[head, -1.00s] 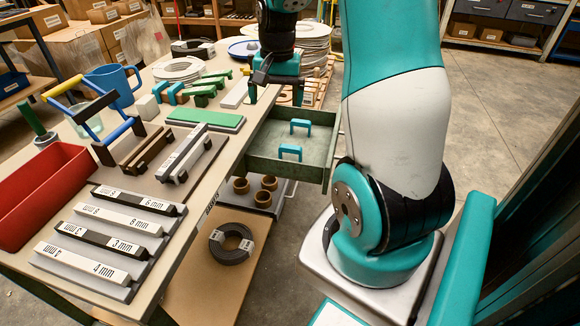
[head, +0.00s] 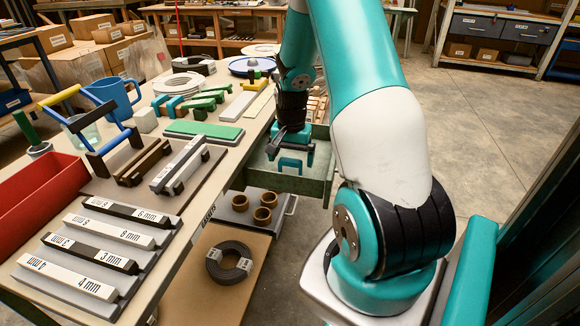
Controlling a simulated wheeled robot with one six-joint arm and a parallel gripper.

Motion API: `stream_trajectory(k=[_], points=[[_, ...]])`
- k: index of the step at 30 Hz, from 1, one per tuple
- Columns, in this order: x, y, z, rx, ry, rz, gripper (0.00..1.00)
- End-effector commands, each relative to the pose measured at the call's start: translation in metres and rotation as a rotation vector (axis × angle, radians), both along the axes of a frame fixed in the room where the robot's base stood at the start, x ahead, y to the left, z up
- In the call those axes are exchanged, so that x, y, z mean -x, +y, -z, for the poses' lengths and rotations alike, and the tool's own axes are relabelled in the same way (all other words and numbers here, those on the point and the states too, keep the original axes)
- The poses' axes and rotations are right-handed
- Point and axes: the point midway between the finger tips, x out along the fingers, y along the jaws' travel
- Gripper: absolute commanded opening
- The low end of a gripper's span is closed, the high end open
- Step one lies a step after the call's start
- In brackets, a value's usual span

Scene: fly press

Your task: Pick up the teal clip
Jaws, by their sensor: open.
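A teal clip (head: 290,163), shaped like a small bridge, stands in the open green drawer (head: 270,181) under the table edge. My gripper (head: 290,152) is over the drawer, pointing down, with its dark fingers apart. It is just above and behind the clip in the picture, and nothing shows between the fingers. I cannot tell whether the fingers touch the clip. The back of the drawer is hidden by my gripper and arm. Two more teal clips (head: 167,105) stand on the table top beside green ones (head: 204,102).
The table (head: 205,195) at the left holds labelled bars (head: 120,233), a green-topped block (head: 204,131), a red bin (head: 40,195) and a blue mug (head: 118,95). Below the drawer are brown rings (head: 262,216) and a wire coil (head: 229,262).

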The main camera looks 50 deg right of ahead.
Motion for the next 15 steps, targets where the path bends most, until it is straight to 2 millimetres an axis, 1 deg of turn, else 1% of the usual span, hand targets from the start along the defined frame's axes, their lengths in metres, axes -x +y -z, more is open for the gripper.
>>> stream_trajectory(k=[1, 6, 9, 15], points=[[-0.001, 0.0, 0.011, -0.002, 0.003, -0.001, 1.0], [-0.003, 0.0, 0.034, -0.001, 0.002, 0.0, 1.0], [-0.003, 0.0, 0.039, -0.001, 0.0, 0.0, 1.0], [-0.003, 0.0, 0.039, 0.0, 0.0, 0.0, 1.0]])
